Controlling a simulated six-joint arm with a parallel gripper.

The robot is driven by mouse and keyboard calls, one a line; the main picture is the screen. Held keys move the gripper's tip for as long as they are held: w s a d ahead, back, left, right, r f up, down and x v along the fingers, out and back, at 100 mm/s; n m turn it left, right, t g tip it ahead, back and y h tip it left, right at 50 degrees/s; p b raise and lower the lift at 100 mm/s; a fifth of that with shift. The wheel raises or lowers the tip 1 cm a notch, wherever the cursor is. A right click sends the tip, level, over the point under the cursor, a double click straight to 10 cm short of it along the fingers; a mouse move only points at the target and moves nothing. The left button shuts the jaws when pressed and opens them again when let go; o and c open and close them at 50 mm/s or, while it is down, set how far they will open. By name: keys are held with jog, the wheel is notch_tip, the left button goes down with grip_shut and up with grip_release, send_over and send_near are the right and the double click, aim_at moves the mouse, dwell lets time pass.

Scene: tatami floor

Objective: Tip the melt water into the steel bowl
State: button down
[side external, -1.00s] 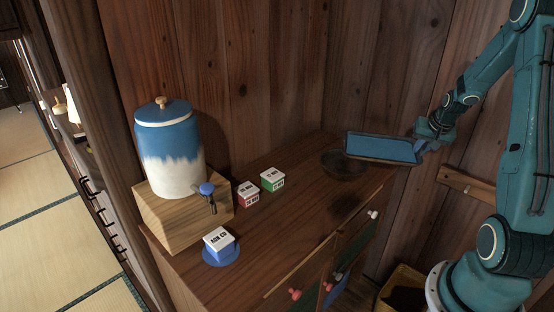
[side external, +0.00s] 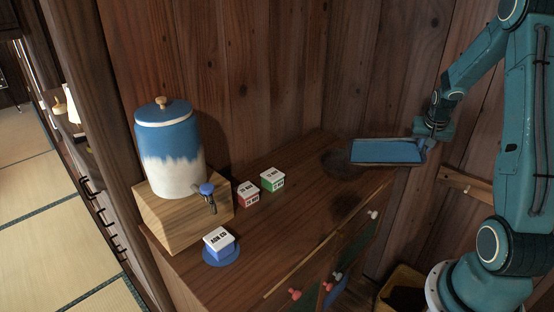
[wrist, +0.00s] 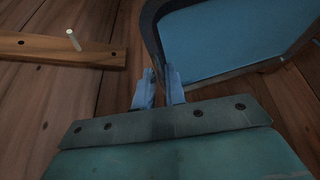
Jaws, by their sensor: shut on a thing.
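My gripper (side external: 428,141) is shut on the near end of a shallow tray (side external: 388,164). The tray has a dark rim and a flat blue inside, and I cannot tell whether the blue is water or the tray's floor. In the wrist view the gripper (wrist: 160,84) pinches the tray's dark rim (wrist: 152,40). The tray is held above the right back of the wooden cabinet top. A dark round bowl (side external: 336,163) sits on the cabinet top in the back corner. The tray's left end overlaps it in the side view, so part of the bowl is hidden.
A blue and white lidded crock (side external: 172,160) with a tap stands on a wooden block (side external: 180,225). Red (side external: 248,194), green (side external: 272,180) and blue (side external: 219,243) lettered boxes sit on the cabinet top (side external: 290,230). Wooden walls close in behind. A pegged rail (side external: 466,186) is at right.

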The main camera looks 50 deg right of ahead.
jog(key=w+a+r+n+g+h, duration=0.1)
jog(key=w+a+r+g+h, duration=0.1)
jog(key=w+r, duration=0.3)
jog(key=w+a+r+n+g+h, duration=0.1)
jog(key=w+a+r+g+h, duration=0.1)
jog(key=r, duration=0.7)
jog(key=shift+w+a+g, duration=0.6)
jog(key=shift+w+g, duration=0.8)
jog(key=shift+w, duration=0.05)
jog(key=shift+r, duration=0.1)
dwell(0.3)
dwell(0.4)
jog(key=shift+r+m+t+y, duration=0.4)
jog(key=shift+r+t+y, duration=0.45)
jog(key=shift+t, duration=0.6)
jog(key=shift+r+m+t+y, duration=0.4)
jog(key=shift+r+t+y, duration=0.4)
jog(key=shift+t, duration=0.6)
jog(key=shift+r+m+t+y, duration=0.4)
jog(key=shift+r+t+y, duration=0.45)
jog(key=shift+t, duration=0.6)
